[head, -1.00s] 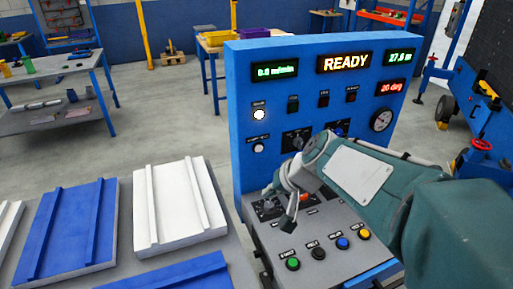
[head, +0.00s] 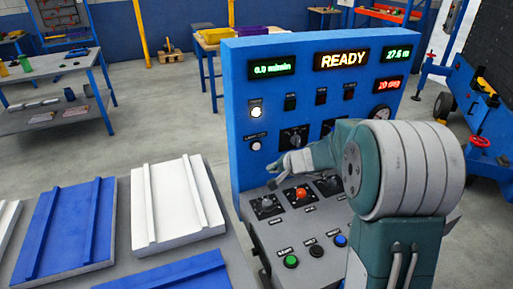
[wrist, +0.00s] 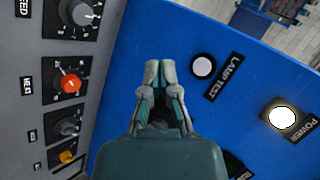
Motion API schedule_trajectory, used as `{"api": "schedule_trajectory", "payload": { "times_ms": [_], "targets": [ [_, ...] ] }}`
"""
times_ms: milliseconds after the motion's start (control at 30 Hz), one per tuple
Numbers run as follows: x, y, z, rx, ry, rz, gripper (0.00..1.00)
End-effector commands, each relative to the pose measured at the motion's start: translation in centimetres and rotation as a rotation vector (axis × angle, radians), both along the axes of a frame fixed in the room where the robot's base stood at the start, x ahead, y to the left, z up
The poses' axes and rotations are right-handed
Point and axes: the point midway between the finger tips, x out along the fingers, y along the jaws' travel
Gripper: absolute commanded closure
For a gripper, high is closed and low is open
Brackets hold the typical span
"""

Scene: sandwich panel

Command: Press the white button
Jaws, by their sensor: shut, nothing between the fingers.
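The blue panel (head: 240,80) stands upright behind a grey sloped console (head: 275,237). A white round button labelled LAMP TEST (head: 256,146) is on its left side, below a lit white round POWER light (head: 256,112). In the wrist view the LAMP TEST button (wrist: 203,67) lies just right of my fingertips, and the glowing POWER light (wrist: 282,116) is farther right. My gripper (head: 273,173) is shut and empty, in front of the panel, lower and to the right of the LAMP TEST button. Its closed fingertips also show in the wrist view (wrist: 160,72). I see no contact with the button.
Console knobs, including an orange-red one (head: 301,194), lie below my gripper. Green (head: 291,261), black (head: 316,250) and blue (head: 340,240) buttons line the console's front. A table with white (head: 176,205) and blue (head: 70,228) panels stands at left. My arm hides the panel's lower right.

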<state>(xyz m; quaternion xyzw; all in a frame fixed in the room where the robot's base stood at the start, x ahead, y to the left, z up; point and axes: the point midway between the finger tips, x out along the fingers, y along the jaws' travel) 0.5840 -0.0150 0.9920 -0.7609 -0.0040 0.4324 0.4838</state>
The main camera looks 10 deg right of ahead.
Motion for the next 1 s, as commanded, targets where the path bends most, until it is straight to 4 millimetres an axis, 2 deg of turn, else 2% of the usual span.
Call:
{"api": "schedule_trajectory", "payload": {
  "times_ms": [167, 700, 1000],
  "targets": [
    [0.8, 0.2, -0.1, 0.001, 0.001, 0.001, 1.0],
    [7.3, 1.5, 0.0, -0.001, 0.0, 0.003, 1.0],
    [8.6, 1.8, 0.0, 0.0, 0.0, 0.001, 1.0]
  ]
}}
